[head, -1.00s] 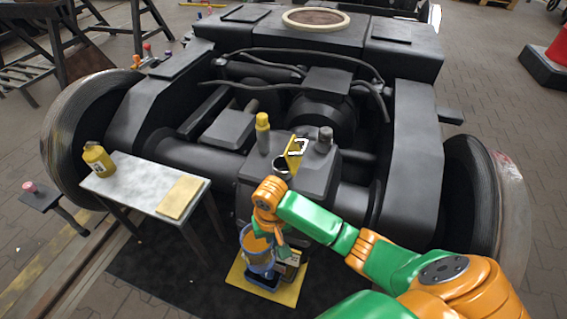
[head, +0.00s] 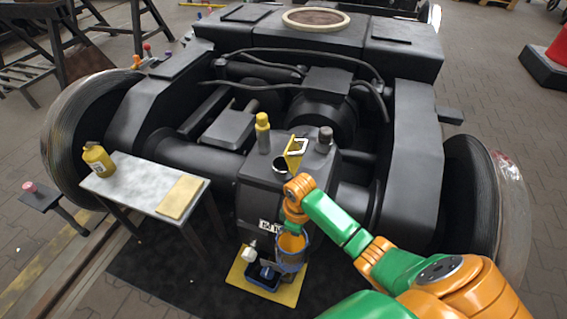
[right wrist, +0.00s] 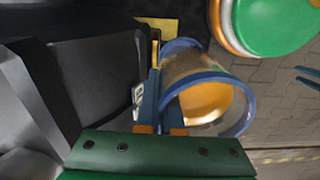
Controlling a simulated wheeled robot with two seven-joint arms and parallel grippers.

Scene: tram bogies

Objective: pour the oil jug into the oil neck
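The oil jug (head: 291,252) is clear with blue rims and holds orange oil. It hangs roughly upright in front of the gearbox, below and in front of the oil neck. My right gripper (head: 290,226) is shut on it at its side; the grip itself is partly hidden. In the right wrist view the jug (right wrist: 205,98) lies beside my fingers (right wrist: 163,118). The oil neck (head: 282,164) is a short open dark-mouthed tube on top of the gearbox, with a yellow flap (head: 295,152) raised beside it. My left gripper is not in view.
A blue tray (head: 264,288) with a white-topped item (head: 249,254) stands on a yellow mat (head: 290,295). A yellow-capped post (head: 263,130) and dark cap (head: 325,138) flank the neck. The table (head: 140,183) at left holds a yellow can (head: 97,158).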

